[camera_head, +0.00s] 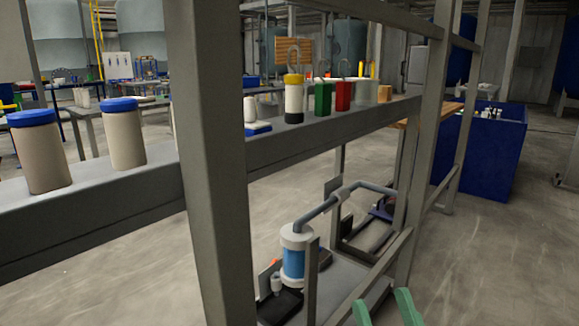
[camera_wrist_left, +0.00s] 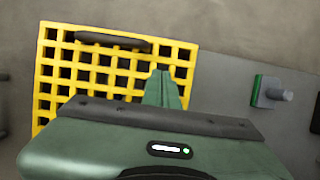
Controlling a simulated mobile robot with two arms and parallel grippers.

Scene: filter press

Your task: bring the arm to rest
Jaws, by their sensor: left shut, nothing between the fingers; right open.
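My right gripper (camera_head: 385,308) shows at the bottom edge of the head view, to the right of the middle. Its two green fingers are apart, with nothing seen between them, so it is open. Only the fingers show there; the rest of that arm is out of the picture. My left gripper (camera_wrist_left: 162,88) shows in the left wrist view. Its green fingers are together and hold nothing, so it is shut. It is seen over a yellow grid (camera_wrist_left: 115,70) with a dark handle. My left arm does not show in the head view.
A grey frame post (camera_head: 212,160) and shelf beam (camera_head: 320,130) stand close in front. A pump unit with a blue cylinder (camera_head: 293,262) sits below. A blue crate (camera_head: 485,150) stands at right; floor beyond is open.

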